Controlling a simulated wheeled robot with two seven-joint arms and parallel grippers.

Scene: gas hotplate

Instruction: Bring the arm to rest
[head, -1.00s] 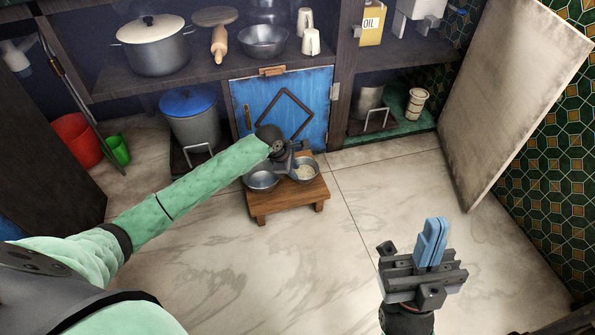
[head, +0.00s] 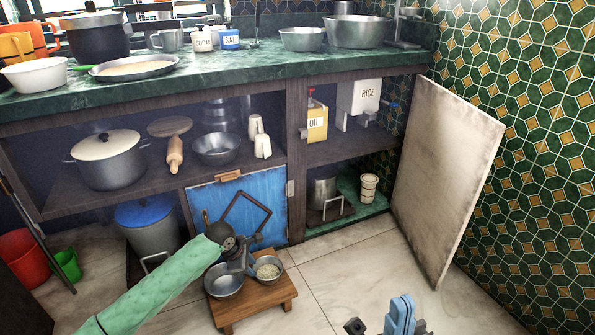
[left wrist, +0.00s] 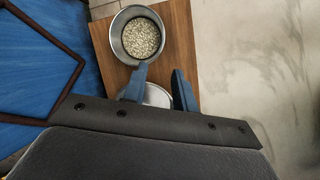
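My left arm reaches in from the left over a low wooden stool (head: 232,312). My left gripper (head: 243,265) is just above the stool. In the left wrist view its two blue fingers (left wrist: 159,88) are apart with nothing between them. An empty metal bowl (head: 222,284) and a bowl of pale grains (head: 268,268) stand on the stool. The grain bowl also shows in the left wrist view (left wrist: 141,38), beyond the fingers. My right gripper (head: 401,314) is at the bottom edge, its blue fingers together and empty, its lower part cut off.
A blue cabinet door (head: 240,208) stands behind the stool. A counter (head: 270,66) with pots and bowls runs along the back. Bare floor (head: 350,275) lies right of the stool.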

